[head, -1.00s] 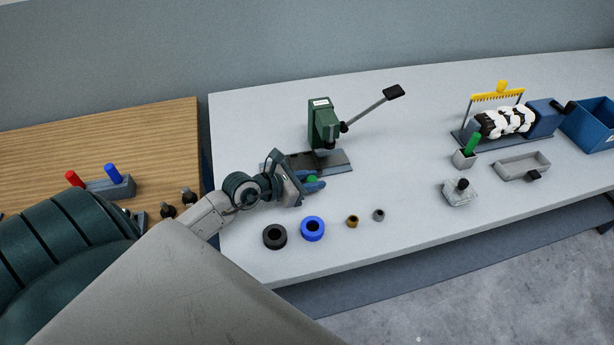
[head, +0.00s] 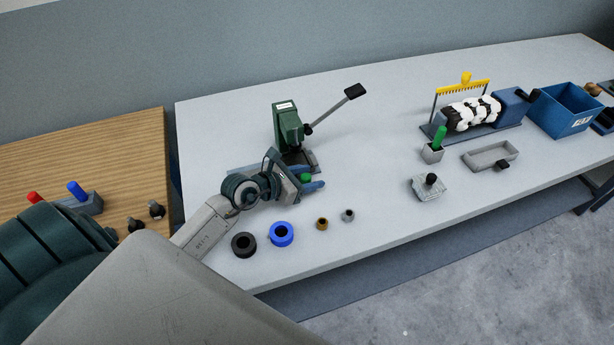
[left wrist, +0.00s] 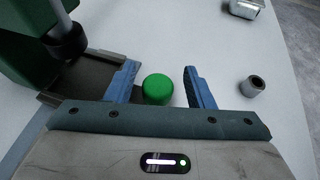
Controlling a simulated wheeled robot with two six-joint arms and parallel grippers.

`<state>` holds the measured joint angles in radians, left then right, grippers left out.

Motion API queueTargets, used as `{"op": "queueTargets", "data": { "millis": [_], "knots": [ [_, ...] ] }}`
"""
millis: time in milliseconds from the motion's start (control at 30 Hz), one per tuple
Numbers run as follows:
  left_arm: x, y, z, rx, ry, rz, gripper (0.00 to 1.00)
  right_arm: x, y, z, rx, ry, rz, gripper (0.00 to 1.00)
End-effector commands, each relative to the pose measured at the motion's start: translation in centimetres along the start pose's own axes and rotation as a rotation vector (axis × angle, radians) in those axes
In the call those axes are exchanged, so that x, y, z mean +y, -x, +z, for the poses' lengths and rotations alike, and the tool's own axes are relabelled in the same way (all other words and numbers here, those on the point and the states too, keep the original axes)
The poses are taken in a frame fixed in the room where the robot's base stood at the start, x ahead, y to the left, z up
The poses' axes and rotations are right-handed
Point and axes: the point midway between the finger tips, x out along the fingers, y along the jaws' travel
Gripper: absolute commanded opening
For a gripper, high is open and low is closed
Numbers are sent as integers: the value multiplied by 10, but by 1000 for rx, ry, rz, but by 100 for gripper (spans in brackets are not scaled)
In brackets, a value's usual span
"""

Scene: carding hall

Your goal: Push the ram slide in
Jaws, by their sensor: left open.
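The green press (head: 287,122) stands on the grey bench with its long lever angled up to the right. Its dark base (head: 311,163) is partly hidden behind my left gripper (head: 314,180). A round green knob (head: 305,177) sits between that gripper's blue fingers. In the left wrist view the knob (left wrist: 157,89) lies between the two open fingers, with a gap on the right side. The dark slide plate (left wrist: 85,74) shows left of it, under the ram. How the knob joins the slide is hidden. My right gripper is not in view.
A black ring (head: 244,245), a blue ring (head: 281,234) and two small bushings (head: 335,219) lie in front of the gripper. A grey block with a black knob (head: 430,186) and a tray (head: 490,155) stand to the right. The bench between is clear.

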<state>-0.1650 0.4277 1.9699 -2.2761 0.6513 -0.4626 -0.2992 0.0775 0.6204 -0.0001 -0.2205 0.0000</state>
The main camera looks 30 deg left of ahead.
Motion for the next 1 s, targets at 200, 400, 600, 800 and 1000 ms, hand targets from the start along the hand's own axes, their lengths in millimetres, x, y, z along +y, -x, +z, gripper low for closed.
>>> {"op": "queueTargets", "data": {
  "millis": [200, 400, 600, 800, 1000],
  "knots": [
    [1, 9, -2, 3, -5, 1, 48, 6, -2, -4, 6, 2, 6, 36],
    [1, 38, -2, 6, -8, 1, 48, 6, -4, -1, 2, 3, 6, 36],
    [0, 68, -1, 7, -6, 0, 48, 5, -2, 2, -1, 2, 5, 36],
    [0, 93, 1, 6, -4, 0, 48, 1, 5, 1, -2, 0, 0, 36],
    [-1, 105, 1, 2, -1, 0, 48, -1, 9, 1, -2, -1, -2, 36]
  ]
}}
